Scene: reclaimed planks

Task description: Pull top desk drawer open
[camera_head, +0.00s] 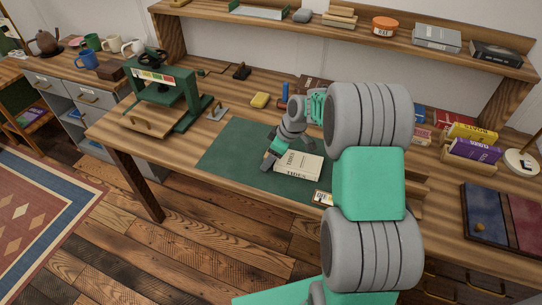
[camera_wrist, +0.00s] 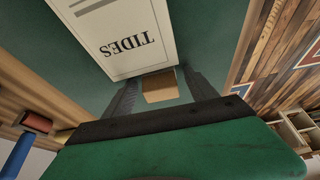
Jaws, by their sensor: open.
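The wooden desk (camera_head: 236,88) fills the middle of the head view. My arm hides part of that area, and I cannot tell which front is the top drawer. My gripper (camera_head: 268,160) is over the green desk mat (camera_head: 225,148), left of a pale book titled TIDES (camera_head: 298,166). In the wrist view my gripper (camera_wrist: 160,92) is open, with the book (camera_wrist: 125,38) beyond its fingers. A small tan surface (camera_wrist: 160,87) shows between the fingers; I cannot tell what it is.
A green press (camera_head: 165,88) stands at the desk's left end. A shelf (camera_head: 345,32) runs along the back. Plank floor (camera_head: 215,235) lies clear in front.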

